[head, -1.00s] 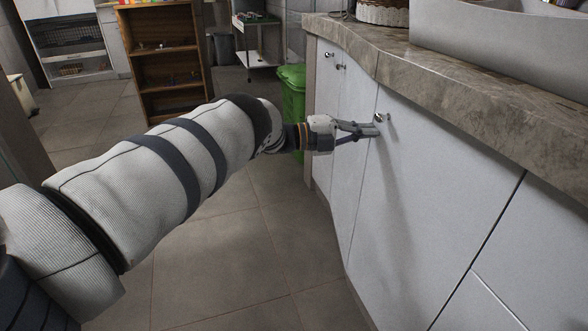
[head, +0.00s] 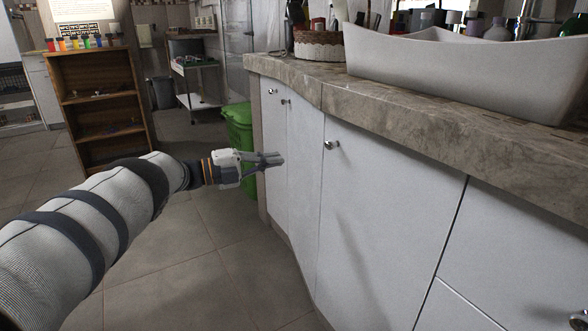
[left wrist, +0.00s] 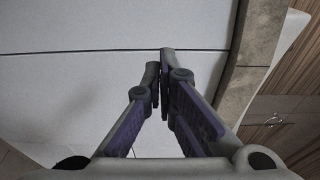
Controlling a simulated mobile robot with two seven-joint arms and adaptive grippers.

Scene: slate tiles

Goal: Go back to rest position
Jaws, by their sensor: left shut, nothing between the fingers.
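My left gripper (head: 270,160) reaches in from the left in the head view, in front of the white cabinet doors (head: 380,205). It is shut and holds nothing. Its fingertips are left of the round knob (head: 331,145) and apart from it. In the left wrist view its fingers (left wrist: 160,65) meet at the tips against a background of white cabinet front (left wrist: 85,80). My right gripper is not in view.
A stone countertop (head: 400,113) with a white basin (head: 455,72) and a wicker basket (head: 319,46) runs above the cabinet. A green bin (head: 238,125) stands behind my gripper. A wooden shelf (head: 104,144) stands at the back left. Tiled floor (head: 185,265) is clear below the arm.

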